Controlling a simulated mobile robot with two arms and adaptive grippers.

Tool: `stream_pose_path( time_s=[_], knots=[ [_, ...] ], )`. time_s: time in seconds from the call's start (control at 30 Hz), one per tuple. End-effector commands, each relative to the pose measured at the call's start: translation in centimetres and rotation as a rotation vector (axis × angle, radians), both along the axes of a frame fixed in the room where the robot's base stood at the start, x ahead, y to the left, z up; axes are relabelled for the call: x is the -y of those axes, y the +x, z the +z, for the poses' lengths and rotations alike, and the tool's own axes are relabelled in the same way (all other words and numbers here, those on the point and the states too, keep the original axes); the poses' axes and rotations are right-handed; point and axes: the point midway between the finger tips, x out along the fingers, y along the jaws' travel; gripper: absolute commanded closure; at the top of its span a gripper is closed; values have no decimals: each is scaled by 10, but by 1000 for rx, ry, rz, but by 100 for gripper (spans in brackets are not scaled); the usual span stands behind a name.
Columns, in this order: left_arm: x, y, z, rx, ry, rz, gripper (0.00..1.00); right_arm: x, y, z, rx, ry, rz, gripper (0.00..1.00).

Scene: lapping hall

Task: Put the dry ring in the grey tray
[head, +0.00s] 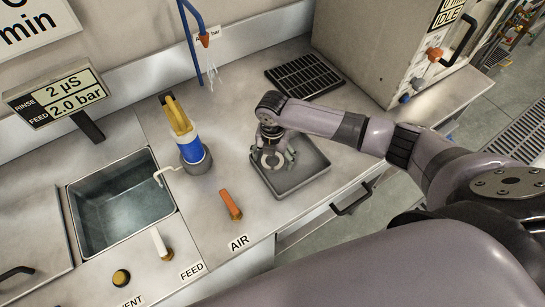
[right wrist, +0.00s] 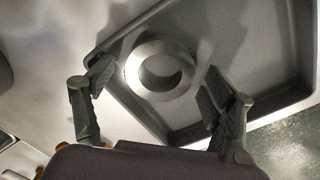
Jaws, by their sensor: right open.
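The pale metal ring (head: 264,163) is within the outline of the square grey tray (head: 299,185), toward its left side in the head view. The ring also shows in the right wrist view (right wrist: 133,70), flat, with its hole facing the camera, inside the tray's rim (right wrist: 128,104). My right gripper (head: 272,157) is over the tray. Its two fingers are spread on either side of the ring, with gaps visible in the right wrist view (right wrist: 157,72). My left gripper is out of view.
A sink (head: 122,205) is at left. A blue and yellow bottle-like tool (head: 187,138) stands in a grey holder left of the tray. An orange AIR lever (head: 230,205) and a white FEED lever (head: 160,243) stick up in front. A black grate (head: 304,76) lies behind.

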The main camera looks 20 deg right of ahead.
Motion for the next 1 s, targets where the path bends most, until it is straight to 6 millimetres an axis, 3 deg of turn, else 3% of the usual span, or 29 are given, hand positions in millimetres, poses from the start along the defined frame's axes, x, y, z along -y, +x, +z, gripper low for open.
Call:
stream_pose_path(
  time_s=[0.17,0.6,0.8,1.0],
  knots=[
    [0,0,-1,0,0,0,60,0,2,15,4,2,0,23],
    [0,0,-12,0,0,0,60,0,1,102,5,1,-1,23],
    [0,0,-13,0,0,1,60,0,0,120,0,0,0,23],
    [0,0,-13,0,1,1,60,0,0,123,-1,1,-1,23]
  ],
)
